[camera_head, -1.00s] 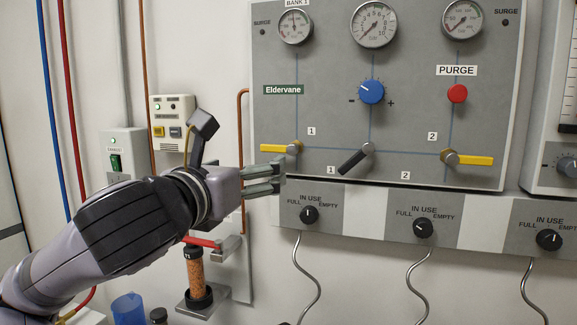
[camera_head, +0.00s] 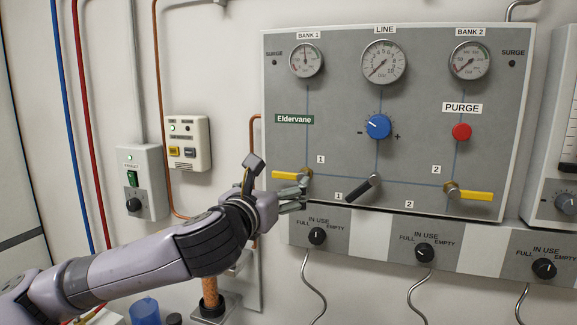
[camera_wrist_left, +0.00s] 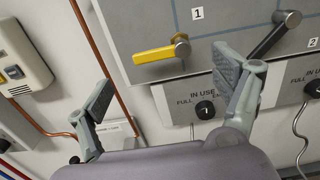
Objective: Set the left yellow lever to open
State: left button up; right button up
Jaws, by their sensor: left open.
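The left yellow lever (camera_head: 288,175) is on the grey panel, its handle pointing left from a metal pivot, nearly level. It also shows in the left wrist view (camera_wrist_left: 155,55), handle tilted slightly down to the left. My left gripper (camera_head: 298,198) is open and empty just below the lever's pivot, partly overlapping it in the head view. In the left wrist view the fingers (camera_wrist_left: 166,82) are spread wide, with the lever between and beyond them. I cannot tell whether a finger touches it. My right gripper is not in view.
A black lever (camera_head: 363,189) and a right yellow lever (camera_head: 475,195) are on the same panel. A blue knob (camera_head: 379,126) and red purge button (camera_head: 461,132) sit above. In-use knobs (camera_head: 317,236) line the strip below. A copper pipe (camera_head: 254,140) runs at the panel's left.

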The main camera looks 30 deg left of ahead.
aim_at(288, 175)
pick_arm(q)
jog(key=p+x, duration=0.1)
jog(key=x, duration=0.7)
jog(key=shift+d, duration=0.1)
jog(key=shift+c, duration=0.2)
jog(key=c, duration=1.6)
